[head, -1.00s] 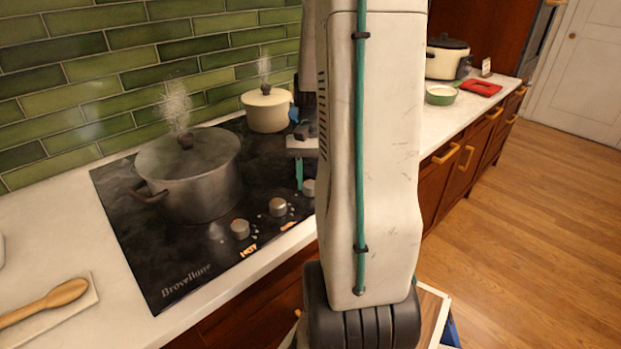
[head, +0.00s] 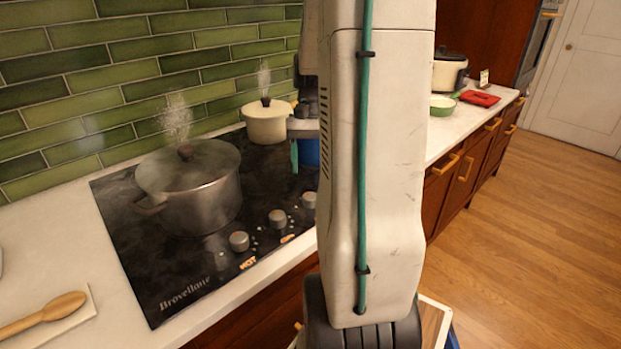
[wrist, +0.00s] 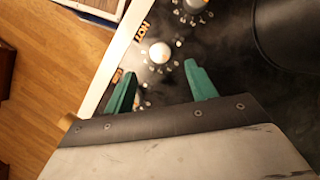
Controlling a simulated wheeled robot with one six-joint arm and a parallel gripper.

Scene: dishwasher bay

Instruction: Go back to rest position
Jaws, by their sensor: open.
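My gripper (wrist: 161,82) shows in the wrist view with its two teal fingers apart and nothing between them. It hangs over the front part of the black cooktop (wrist: 222,60), with a control knob (wrist: 160,52) just beyond the fingertips. In the head view one teal finger (head: 294,156) shows left of my white arm, in front of the cream pot.
A steaming grey pot (head: 190,195) and a steaming cream pot (head: 266,124) stand on the cooktop, whose HOT mark is lit. A wooden spoon (head: 45,312) lies at left. The floor (head: 530,240) at right is clear.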

